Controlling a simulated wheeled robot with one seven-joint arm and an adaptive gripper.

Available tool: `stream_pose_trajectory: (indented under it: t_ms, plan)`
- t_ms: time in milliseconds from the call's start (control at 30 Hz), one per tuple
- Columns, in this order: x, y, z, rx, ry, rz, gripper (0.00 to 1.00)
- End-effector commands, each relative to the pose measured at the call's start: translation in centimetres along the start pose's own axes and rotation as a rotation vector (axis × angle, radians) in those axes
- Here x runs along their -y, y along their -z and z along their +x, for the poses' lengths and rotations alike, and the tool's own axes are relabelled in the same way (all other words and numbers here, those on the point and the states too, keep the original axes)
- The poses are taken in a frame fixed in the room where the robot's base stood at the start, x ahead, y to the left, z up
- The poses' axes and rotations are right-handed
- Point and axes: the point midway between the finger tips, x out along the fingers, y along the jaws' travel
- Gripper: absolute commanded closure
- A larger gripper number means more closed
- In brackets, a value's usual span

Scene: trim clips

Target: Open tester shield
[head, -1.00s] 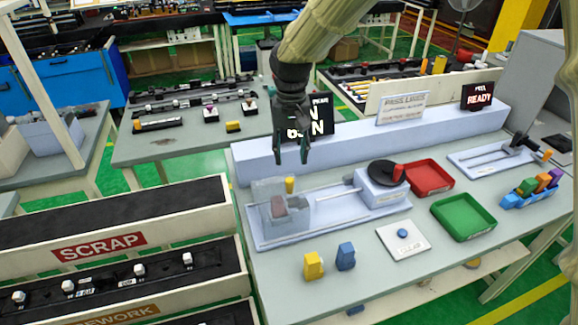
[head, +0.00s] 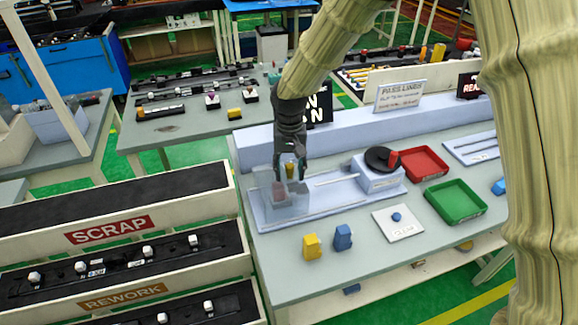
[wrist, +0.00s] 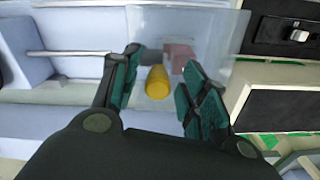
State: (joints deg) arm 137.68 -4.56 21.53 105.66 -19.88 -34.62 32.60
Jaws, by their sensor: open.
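The tester shield (head: 297,207) is a clear box at the left end of the light-blue tester base (head: 345,197). It looks closed over a dull pink block (head: 279,192). A yellow knob (head: 289,170) stands at the shield's back side. My gripper (head: 291,178) points down over the knob, open and empty. In the wrist view the knob (wrist: 157,82) shows between the two spread fingers (wrist: 162,60), with the clear shield (wrist: 215,25) and pink block (wrist: 180,55) beyond. I cannot tell whether a finger touches the knob.
A grey tester box (head: 378,178) with a black disc and red knob stands right of the shield. Red (head: 424,163) and green (head: 456,202) trays lie farther right. Yellow (head: 312,246) and blue (head: 343,238) clips stand in front. A pale-blue ledge (head: 345,144) runs behind.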

Motion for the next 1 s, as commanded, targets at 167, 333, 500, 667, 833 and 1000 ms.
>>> stream_pose_trajectory:
  t_ms: [167, 333, 500, 667, 833, 1000]
  plan:
    - [0.0, 0.2, 0.4, 0.001, 0.001, 0.001, 0.56]
    - [0.0, 0.2, 0.3, 0.001, 0.001, 0.0, 0.58]
    - [0.0, 0.2, 0.3, 0.001, 0.001, 0.001, 0.89]
    - [0.0, 0.2, 0.4, 0.001, 0.001, 0.0, 1.0]
    - [-0.6, 0.4, 0.4, 0.001, 0.001, 0.001, 1.0]
    - [-4.3, 1.4, 0.3, 0.001, 0.001, 0.006, 1.0]
